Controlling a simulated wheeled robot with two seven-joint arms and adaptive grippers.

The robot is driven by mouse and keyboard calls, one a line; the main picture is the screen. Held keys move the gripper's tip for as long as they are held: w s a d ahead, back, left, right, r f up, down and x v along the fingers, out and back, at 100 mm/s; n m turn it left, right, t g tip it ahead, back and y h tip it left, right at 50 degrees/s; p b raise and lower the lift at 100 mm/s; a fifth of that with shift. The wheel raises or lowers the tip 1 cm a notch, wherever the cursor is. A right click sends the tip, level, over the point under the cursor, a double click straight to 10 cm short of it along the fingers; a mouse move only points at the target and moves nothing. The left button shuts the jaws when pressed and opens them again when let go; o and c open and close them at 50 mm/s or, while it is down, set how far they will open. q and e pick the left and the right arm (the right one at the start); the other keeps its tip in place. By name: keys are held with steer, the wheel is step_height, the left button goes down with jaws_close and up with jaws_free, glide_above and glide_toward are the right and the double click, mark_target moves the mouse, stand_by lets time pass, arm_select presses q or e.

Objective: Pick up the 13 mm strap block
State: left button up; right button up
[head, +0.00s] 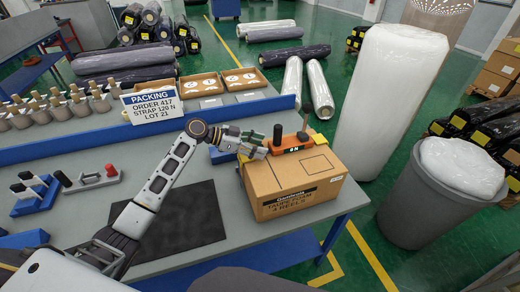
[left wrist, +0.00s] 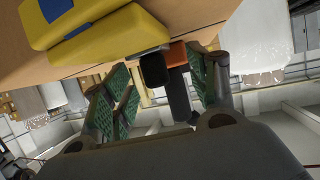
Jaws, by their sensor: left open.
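An orange block (head: 291,144) with dark upright handles and a small white label lies on top of a cardboard box (head: 292,185). The label is too small to read surely, so I cannot tell whether this is the 13 mm strap block. My left gripper (head: 260,146) is open at the left end of the orange block, just above the box top. In the left wrist view, an orange part (left wrist: 177,54) and a dark handle (left wrist: 180,98) show between the spread green-padded fingers (left wrist: 165,95). I cannot tell whether the fingers touch the handle. My right gripper is out of view.
A grey holder (head: 90,179) with black and red knobs and a blue rack (head: 35,193) stand at the table's left. A dark mat (head: 170,222) lies in front. A packing sign (head: 151,103) and cardboard trays (head: 243,80) are behind. A grey bin (head: 430,200) stands right of the table.

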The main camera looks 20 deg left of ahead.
arm_select(q)
steer(key=shift+w+d+f, duration=0.1)
steer(key=shift+w+d, duration=0.05)
steer(key=shift+d, duration=0.15)
steer(key=shift+c, duration=0.2)
steer(key=c, duration=1.1)
